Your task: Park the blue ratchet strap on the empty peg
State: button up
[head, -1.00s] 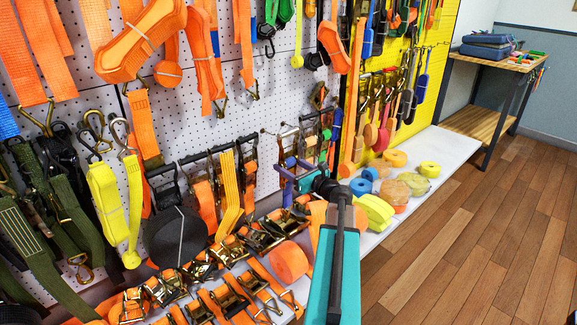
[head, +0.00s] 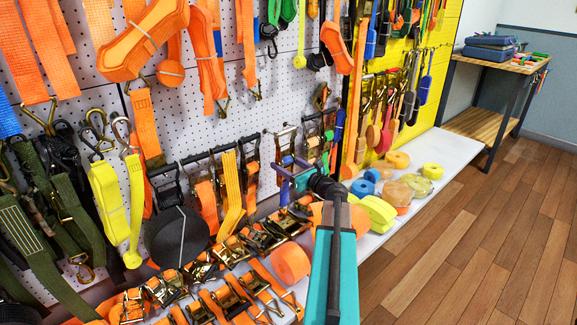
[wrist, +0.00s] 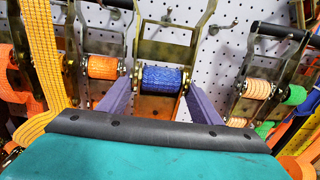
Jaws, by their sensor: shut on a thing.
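The blue ratchet strap (wrist: 162,78) has a metal frame with a dark blue webbing roll. It hangs upright in front of the pegboard in the wrist view. My gripper (wrist: 158,92) has its purple fingers on either side of the roll and is shut on it. In the head view my gripper (head: 287,178) is at the right part of the white board, and the strap is small and partly hidden by the fingers. Bare metal pegs show in the wrist view: one peg (wrist: 217,27) right of the strap's frame, another behind its top. I cannot tell whether the strap rests on a peg.
Orange ratchet straps (wrist: 102,67) hang close on the left, and another ratchet (wrist: 257,88) hangs close on the right. Below, a white shelf (head: 452,150) holds webbing rolls and several ratchets. The wooden floor (head: 480,240) is clear.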

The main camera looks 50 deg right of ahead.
jog(key=shift+w+d+f+b, duration=0.15)
jog(key=shift+w+f+b, duration=0.1)
jog(key=shift+w, duration=0.95)
jog(key=shift+w+d+f+b, duration=0.1)
jog(key=shift+w+f+b, duration=0.15)
jog(key=shift+w, duration=0.9)
jog(key=shift+w+d+f+b, duration=0.15)
jog(key=shift+w+b, duration=0.15)
jog(key=shift+w, duration=0.9)
jog(key=shift+f, duration=0.15)
jog(key=o, duration=2)
jog(key=shift+f, duration=0.15)
jog(key=s+p, duration=0.1)
jog(key=s, duration=0.3)
jog(key=s+a, duration=0.1)
jog(key=s, duration=0.3)
jog(key=s+p, duration=0.1)
jog(key=s, duration=0.3)
jog(key=shift+s+a+p, duration=0.25)
jog(key=shift+s+p, duration=0.05)
jog(key=shift+p, duration=0.05)
jog(key=shift+s, duration=0.55)
